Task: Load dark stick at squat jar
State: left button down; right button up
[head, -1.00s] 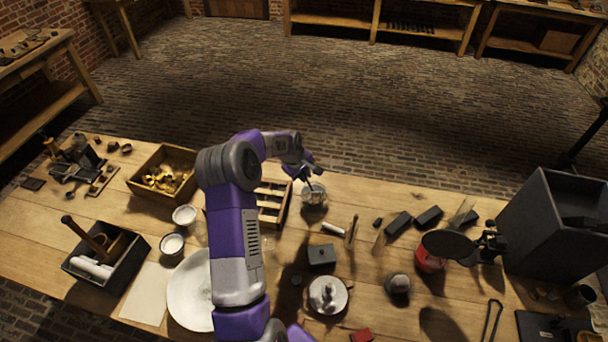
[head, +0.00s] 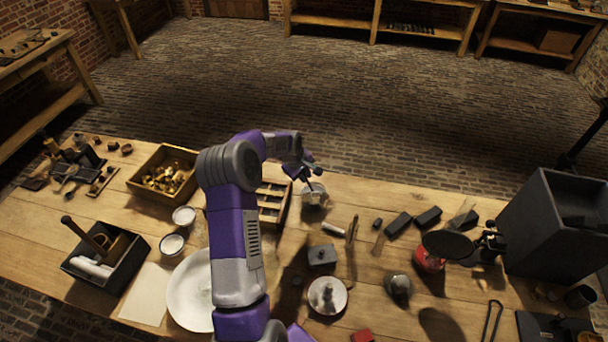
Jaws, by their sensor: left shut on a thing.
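My left gripper (head: 305,172) is shut on a thin dark stick (head: 310,186), of which only a short length shows below the fingers. The stick points down at a small squat glass jar (head: 316,198) near the table's far edge. Its lower end overlaps the jar's mouth in the head view. I cannot tell whether it is inside the jar or just above it. The jar is clear and pale, and it stands upright. My right gripper is not in view.
A wooden compartment tray (head: 271,208) stands just left of the jar, partly behind my left arm. A white rod (head: 333,229), dark blocks (head: 398,224) and a grey block (head: 321,257) lie nearer and to the right. A large grey box (head: 548,238) stands far right.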

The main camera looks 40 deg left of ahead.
pick_arm(q)
jog(key=shift+r+p, duration=1.9)
jog(key=shift+r, duration=1.65)
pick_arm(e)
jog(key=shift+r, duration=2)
pick_arm(q)
jog(key=shift+f, duration=0.1)
